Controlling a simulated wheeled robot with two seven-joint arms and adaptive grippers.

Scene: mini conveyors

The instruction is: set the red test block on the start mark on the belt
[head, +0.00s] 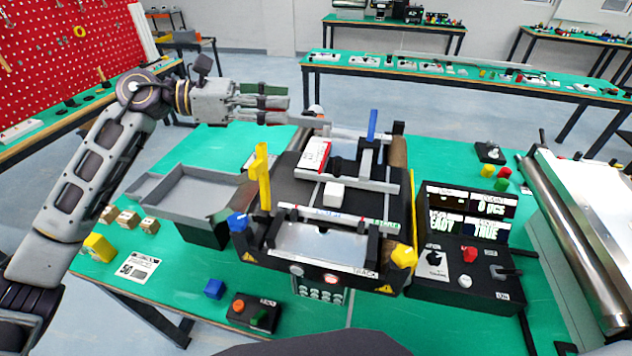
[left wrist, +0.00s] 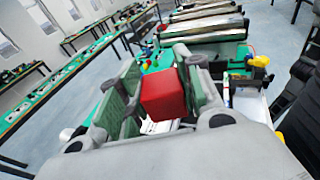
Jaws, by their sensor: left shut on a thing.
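My left gripper (head: 278,104) is raised above the table, behind and to the left of the mini conveyor. It is shut on the red test block (left wrist: 163,95), which sits between the green-padded fingers in the left wrist view. In the head view the fingers hide most of the block. The black belt (head: 302,192) is below and to the right of the gripper, well apart from the block. A green START label (head: 384,223) shows at the belt's near right side. I cannot clearly make out the mark on the belt surface. My right gripper is not in view.
A white block (head: 333,194) and a red-and-white piece (head: 316,155) are at the belt. A yellow post (head: 263,175) and blue post (head: 372,125) stand up around it. A grey tray (head: 165,191) is left; a control box (head: 460,285) with displays is right.

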